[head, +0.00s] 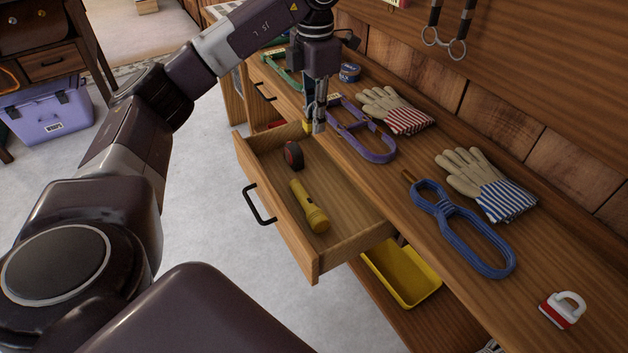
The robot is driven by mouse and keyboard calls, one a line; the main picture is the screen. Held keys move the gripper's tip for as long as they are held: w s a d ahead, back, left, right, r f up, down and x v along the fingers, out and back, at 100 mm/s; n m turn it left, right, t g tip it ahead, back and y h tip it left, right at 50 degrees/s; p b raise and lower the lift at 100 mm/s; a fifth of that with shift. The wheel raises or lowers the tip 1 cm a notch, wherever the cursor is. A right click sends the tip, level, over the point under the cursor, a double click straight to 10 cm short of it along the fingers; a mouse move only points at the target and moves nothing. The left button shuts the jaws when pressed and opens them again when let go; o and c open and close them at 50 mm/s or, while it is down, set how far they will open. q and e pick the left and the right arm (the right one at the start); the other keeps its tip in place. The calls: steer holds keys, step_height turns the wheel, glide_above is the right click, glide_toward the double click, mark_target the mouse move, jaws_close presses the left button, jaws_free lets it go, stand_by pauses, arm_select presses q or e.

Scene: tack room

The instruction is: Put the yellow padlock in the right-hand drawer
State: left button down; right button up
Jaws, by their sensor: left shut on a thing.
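My left gripper (316,122) points down over the far left corner of the open drawer (352,245) and is shut on the yellow padlock (306,127). Only a small yellow part of the padlock shows beside the fingers; the rest is hidden. The open drawer is the right-hand one, pulled out from under the bench top. It holds a yellow flashlight (310,207) and a dark tape measure with red (293,155). My right gripper is not in view.
On the bench top lie a purple strap (377,155), striped gloves (405,115), a coiled blue rope (490,255) and a red-and-white padlock (558,317). A yellow tray (415,290) is below the bench. A purple box (52,112) stands on the floor at left.

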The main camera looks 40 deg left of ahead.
arm_select(q)
steer(key=shift+a+f, duration=0.15)
steer(key=shift+f, duration=0.1)
step_height(320, 180, down, 4)
steer(key=b, duration=0.3)
glide_above(314, 191)
step_height(314, 191, down, 11)
steer(key=shift+r, duration=0.1)
step_height(314, 191, down, 4)
steer(key=shift+f+b, duration=0.1)
steer(key=shift+b, duration=0.4)
steer(key=shift+f, duration=0.25)
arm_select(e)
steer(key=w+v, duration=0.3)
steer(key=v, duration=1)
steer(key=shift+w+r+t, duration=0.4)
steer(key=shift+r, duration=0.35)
arm_select(q)
steer(key=shift+f, duration=0.2)
steer(key=c, duration=1.9)
jaws_free()
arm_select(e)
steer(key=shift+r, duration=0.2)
